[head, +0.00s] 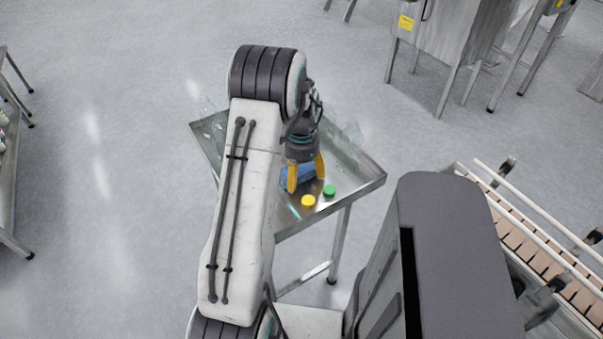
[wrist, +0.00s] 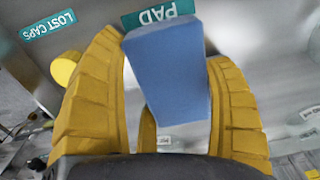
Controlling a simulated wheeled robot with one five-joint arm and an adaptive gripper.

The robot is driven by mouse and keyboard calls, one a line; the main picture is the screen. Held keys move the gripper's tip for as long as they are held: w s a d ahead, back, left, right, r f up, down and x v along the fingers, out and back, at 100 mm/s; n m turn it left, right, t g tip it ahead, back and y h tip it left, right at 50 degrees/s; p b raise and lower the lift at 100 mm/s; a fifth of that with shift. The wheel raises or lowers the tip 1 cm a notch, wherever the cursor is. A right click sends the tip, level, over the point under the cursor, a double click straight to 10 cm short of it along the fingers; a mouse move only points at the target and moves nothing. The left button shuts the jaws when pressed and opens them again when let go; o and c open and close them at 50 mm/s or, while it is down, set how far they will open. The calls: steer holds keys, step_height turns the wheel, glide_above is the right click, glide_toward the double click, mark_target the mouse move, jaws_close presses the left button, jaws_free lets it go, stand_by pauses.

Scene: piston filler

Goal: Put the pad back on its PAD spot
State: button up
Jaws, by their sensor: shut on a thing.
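A blue pad (wrist: 168,70) is between the yellow fingers of my gripper (wrist: 165,95), which is shut on it. In the wrist view the pad sits slightly tilted and covers the lower part of the teal PAD label (wrist: 158,13). In the head view my gripper (head: 306,174) points down over the metal tray table (head: 355,172), and the blue pad (head: 298,175) shows between the fingers. Whether the pad touches the tray surface I cannot tell.
A yellow cap (head: 308,200) and a green cap (head: 329,190) lie on the tray near my gripper. A LOST CAPS label (wrist: 48,24) shows at upper left in the wrist view. A conveyor (head: 535,240) stands at the right.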

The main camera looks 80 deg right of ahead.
mark_target(302, 171)
steer(key=o, duration=1.1)
steer(key=shift+d+r, duration=0.1)
steer(key=shift+r, duration=0.5)
step_height(302, 171, up, 11)
steer(key=b, duration=0.3)
steer(key=shift+b, duration=0.3)
